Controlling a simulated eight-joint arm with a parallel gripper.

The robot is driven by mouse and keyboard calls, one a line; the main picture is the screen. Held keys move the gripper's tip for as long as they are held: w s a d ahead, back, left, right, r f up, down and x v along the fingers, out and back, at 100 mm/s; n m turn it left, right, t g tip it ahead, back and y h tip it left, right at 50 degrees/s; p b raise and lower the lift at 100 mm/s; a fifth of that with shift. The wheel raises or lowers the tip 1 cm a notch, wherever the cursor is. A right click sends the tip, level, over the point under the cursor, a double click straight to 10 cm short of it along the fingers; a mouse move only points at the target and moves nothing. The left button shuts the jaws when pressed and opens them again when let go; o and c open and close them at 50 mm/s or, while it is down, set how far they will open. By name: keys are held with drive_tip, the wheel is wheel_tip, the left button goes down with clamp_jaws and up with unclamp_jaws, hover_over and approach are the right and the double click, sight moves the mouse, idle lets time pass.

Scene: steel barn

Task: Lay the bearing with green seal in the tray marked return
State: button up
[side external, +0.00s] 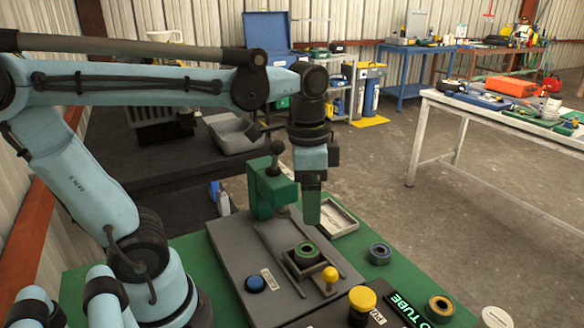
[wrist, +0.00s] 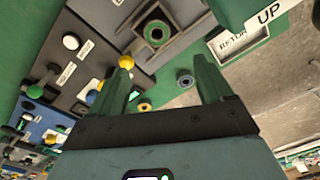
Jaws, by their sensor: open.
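The bearing with the green seal (side external: 306,249) sits in a square holder on the grey press plate; it also shows in the wrist view (wrist: 157,32), still in the holder. The small pale tray (side external: 346,228) stands behind the plate, partly hidden by my gripper. In the wrist view the tray (wrist: 233,39) is at the upper right, with a partly readable label that looks like "RETURN". My gripper (side external: 312,221) points down above the press plate, just behind and above the green-sealed bearing. In the wrist view its green fingers (wrist: 164,62) are apart with nothing between them.
A bearing with a blue-grey seal (side external: 380,253) and one with a yellow seal (side external: 440,306) lie on the green mat to the right. The green press head (side external: 270,188) stands close left of my gripper. Yellow knobs (side external: 362,298) and a blue button (side external: 255,284) stick up in front.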

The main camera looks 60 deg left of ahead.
sight(306, 249)
drive_tip(key=shift+m+g, duration=0.4)
drive_tip(key=shift+s+a+f, duration=0.1)
drive_tip(key=shift+f, duration=2.8)
drive_tip(key=shift+s+a+f, duration=0.1)
drive_tip(key=shift+f, duration=2.75)
drive_tip(key=shift+c, duration=0.3)
drive_tip(key=c, duration=1.2)
drive_tip(key=shift+c, duration=0.2)
drive_tip(key=shift+r, duration=0.1)
